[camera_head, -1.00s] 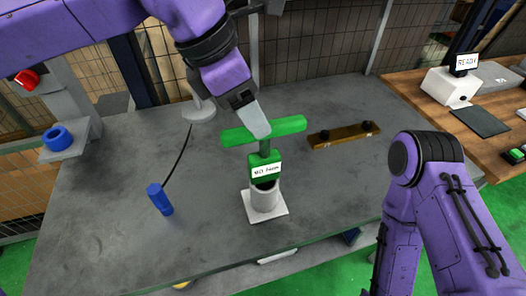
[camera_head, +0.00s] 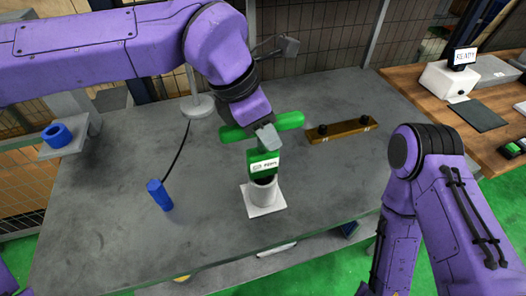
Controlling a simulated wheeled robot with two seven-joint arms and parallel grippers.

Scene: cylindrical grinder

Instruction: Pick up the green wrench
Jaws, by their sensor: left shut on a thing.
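The green wrench (camera_head: 290,121) is T-shaped, with a long crossbar and a labelled green block (camera_head: 262,163) below. It stands upright, its lower end at the mouth of a white-grey cylindrical holder (camera_head: 264,190) with a square base. My left gripper (camera_head: 267,138) comes down from above and is shut on the wrench near the middle of its crossbar. The gripper hides the middle of the crossbar and most of the stem. My right arm shows at the right, but its gripper is out of view.
A grey table (camera_head: 110,220) carries a brown block with black knobs (camera_head: 342,130) to the right and a blue cylinder (camera_head: 159,195) on a black cable to the left. A blue ring (camera_head: 57,136) sits at the far left. The wooden side table (camera_head: 500,145) holds a READY display (camera_head: 463,60).

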